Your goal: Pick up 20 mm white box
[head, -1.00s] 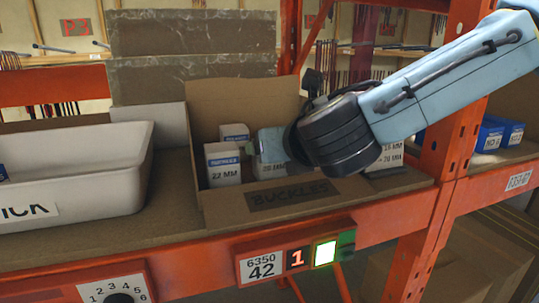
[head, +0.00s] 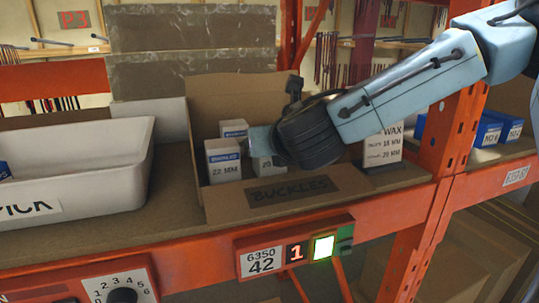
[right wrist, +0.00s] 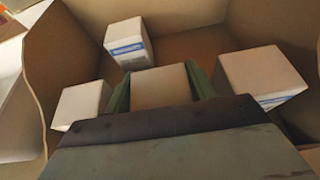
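My right gripper (right wrist: 160,75) is down in the open cardboard bin (head: 215,205) labelled BUCKLES. Its green fingers flank a small white box (right wrist: 162,85), with no clear gap at either side; whether they press on it cannot be told. In the head view this box (head: 264,169) stands partly hidden under the gripper (head: 262,140), and its label seems to begin with 20. A white box labelled 22 MM (head: 224,168) stands to its left. Another white box (head: 234,130) stands behind. The right wrist view shows white boxes at left (right wrist: 84,102), back (right wrist: 127,40) and right (right wrist: 262,75).
A white tote (head: 105,165) stands left of the bin. A white WAX box (head: 383,147) stands at its right, near the orange upright (head: 455,130). Blue boxes (head: 490,132) lie beyond. The bin walls are close around the gripper.

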